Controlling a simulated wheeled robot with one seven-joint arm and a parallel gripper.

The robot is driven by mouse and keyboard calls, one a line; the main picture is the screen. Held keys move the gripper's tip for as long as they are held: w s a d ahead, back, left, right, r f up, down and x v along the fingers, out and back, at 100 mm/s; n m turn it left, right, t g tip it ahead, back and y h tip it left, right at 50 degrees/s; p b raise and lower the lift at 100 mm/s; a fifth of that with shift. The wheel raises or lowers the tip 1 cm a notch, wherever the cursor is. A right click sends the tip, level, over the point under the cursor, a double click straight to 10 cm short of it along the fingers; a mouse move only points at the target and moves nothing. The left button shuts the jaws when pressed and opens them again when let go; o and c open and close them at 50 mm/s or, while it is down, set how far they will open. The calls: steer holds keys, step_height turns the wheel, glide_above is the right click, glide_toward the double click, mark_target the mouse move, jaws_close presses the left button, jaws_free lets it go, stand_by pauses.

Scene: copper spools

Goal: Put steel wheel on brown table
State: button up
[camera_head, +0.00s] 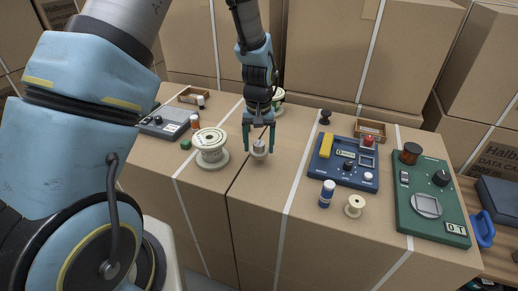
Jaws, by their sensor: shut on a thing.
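My gripper (258,148) points down over the middle of the cardboard boxes, its two teal fingers shut on a small pale, round thing (259,152), which seems to be the steel wheel. It is too small to see its details, and I cannot tell whether it touches the box top. A brown wooden table (499,262) shows in part at the lower right edge.
A large pale spool (211,146) stands left of my gripper. A blue panel (343,163), a blue-and-white bottle (327,193), a small cream spool (354,206) and a green panel (432,203) lie to the right. Stacked boxes (330,55) close off the back.

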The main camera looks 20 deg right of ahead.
mark_target(259, 152)
steer(key=shift+f, duration=1.5)
steer(key=shift+f, duration=0.15)
steer(key=o, duration=1.4)
